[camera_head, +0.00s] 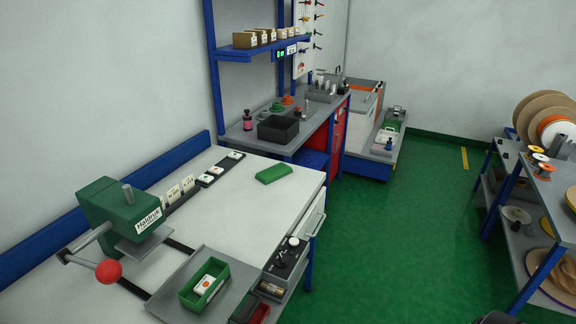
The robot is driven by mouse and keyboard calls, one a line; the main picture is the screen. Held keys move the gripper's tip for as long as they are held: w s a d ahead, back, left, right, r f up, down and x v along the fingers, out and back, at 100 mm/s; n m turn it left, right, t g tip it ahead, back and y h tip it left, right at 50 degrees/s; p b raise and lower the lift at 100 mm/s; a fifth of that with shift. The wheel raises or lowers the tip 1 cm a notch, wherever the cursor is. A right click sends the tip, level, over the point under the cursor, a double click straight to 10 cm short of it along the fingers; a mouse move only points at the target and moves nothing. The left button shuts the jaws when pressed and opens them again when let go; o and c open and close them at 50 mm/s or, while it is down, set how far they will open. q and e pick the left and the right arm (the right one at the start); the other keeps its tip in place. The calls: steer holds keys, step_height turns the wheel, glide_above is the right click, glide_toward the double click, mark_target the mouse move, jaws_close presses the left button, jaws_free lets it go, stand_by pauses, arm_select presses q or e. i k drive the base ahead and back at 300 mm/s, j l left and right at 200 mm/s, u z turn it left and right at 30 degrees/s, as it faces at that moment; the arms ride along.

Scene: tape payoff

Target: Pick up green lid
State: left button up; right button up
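The green lid (274,174) lies flat on the white worktop, near its far right end. Bare worktop surrounds it, and nothing touches it from above. An open green box (190,296) stands on a grey plate at the near edge of the table. A white piece with an orange mark (205,284) lies inside the box. Neither of my grippers can be made out in the head view.
A green press (113,214) with a red-balled lever (109,271) stands at left. White blocks (188,183) line the back of the worktop (240,214). A dark unit with knobs (287,258) sits at the right edge. Green floor (400,215) is open to the right.

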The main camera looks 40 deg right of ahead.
mark_target(266, 176)
steer(key=i+l+u, duration=0.25)
steer(key=l, duration=1.25)
steer(key=l+u, duration=0.3)
steer(key=l, duration=1.2)
